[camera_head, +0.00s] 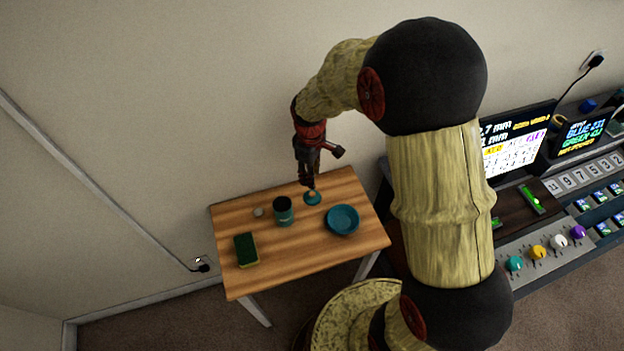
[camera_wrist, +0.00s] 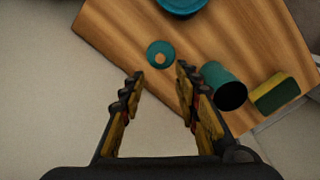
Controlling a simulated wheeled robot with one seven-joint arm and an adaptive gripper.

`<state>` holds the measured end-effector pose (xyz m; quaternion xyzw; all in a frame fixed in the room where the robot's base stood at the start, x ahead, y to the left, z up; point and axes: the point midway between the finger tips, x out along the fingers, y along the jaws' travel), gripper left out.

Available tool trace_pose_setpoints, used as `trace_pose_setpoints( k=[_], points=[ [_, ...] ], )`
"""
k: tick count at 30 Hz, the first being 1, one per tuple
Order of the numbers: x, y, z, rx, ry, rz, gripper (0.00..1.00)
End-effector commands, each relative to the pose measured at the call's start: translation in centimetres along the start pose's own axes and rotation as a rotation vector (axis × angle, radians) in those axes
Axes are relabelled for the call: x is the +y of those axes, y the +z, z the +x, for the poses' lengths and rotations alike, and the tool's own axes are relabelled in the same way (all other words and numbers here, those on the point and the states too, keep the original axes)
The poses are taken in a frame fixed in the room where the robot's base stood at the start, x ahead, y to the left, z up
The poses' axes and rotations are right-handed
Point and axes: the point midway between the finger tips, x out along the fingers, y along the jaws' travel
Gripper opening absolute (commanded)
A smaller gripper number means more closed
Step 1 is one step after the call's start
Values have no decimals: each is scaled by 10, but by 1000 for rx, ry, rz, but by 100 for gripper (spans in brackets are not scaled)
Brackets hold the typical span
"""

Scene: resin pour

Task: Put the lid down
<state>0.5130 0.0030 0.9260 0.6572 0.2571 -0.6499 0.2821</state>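The teal lid (camera_head: 312,198) with a pale knob lies on the wooden table near its back edge, right of the open teal canister (camera_head: 284,217). The lid also shows in the wrist view (camera_wrist: 152,48), beyond and between my fingertips. My gripper (camera_head: 308,182) is above the lid, pointing down. In the wrist view my gripper (camera_wrist: 158,75) has its fingers apart, with nothing between them. The canister stands to the right of the fingers there (camera_wrist: 216,76), its dark mouth uncovered.
A teal bowl (camera_head: 342,220) is right of the lid on the table (camera_head: 300,259). The table's front middle is clear. A console (camera_head: 548,255) stands at the right.

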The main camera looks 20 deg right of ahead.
Motion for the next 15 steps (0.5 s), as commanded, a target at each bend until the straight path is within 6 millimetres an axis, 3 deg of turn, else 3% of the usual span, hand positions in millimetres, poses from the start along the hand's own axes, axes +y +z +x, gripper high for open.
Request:
trace_pose_setpoints(
  k=[8, 11, 15],
  points=[
    [-1, 2, -32, 14, 12, 22, 32],
    [-5, 8, -66, 46, 37, 82, 32],
    [-22, 30, -132, 118, 83, 219, 32]
  ],
)
